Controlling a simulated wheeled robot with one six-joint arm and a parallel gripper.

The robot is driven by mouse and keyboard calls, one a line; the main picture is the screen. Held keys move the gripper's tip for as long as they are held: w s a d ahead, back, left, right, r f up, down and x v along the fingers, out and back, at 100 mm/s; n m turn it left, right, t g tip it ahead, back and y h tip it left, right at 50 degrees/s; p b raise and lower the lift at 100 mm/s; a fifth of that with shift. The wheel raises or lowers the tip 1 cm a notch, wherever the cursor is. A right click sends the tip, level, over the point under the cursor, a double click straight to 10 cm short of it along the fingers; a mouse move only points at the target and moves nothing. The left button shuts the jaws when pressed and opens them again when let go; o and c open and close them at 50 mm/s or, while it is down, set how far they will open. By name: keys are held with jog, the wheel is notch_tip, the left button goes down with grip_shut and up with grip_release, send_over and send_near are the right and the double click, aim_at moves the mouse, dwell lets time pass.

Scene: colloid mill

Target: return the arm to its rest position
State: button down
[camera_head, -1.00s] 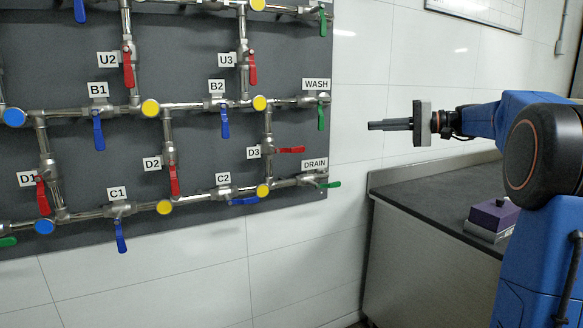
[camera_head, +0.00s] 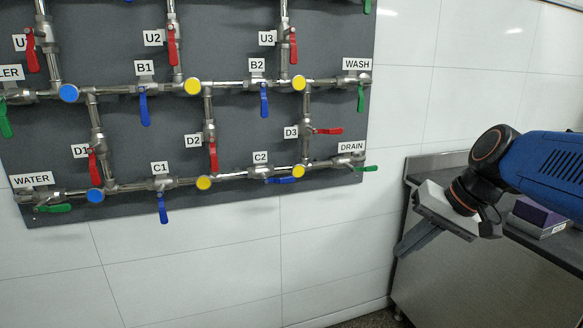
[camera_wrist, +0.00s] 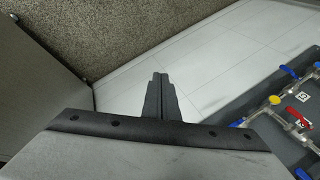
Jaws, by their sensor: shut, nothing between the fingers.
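My gripper (camera_head: 404,247) is at the right in the head view, tilted down and to the left, in front of the counter's left end. Its fingers are together and empty. In the wrist view the closed fingers (camera_wrist: 160,84) show in the middle, with floor and white wall beyond them. My gripper is apart from the valve board and touches nothing that I can see.
The dark valve board (camera_head: 225,122) with red, blue and green handles hangs on the white tiled wall at the left. A counter (camera_head: 425,181) stands at the right, with a purple box (camera_head: 538,213) on it. The wall below the board is clear.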

jog(key=s+d+f+n+t+h, duration=0.1)
jog(key=s+d+f+h, duration=0.3)
jog(key=s+f, duration=0.7)
jog(key=shift+s+d+f+n+h, duration=0.35)
jog(key=shift+s+d+n, duration=0.2)
jog(key=shift+s+n, duration=0.35)
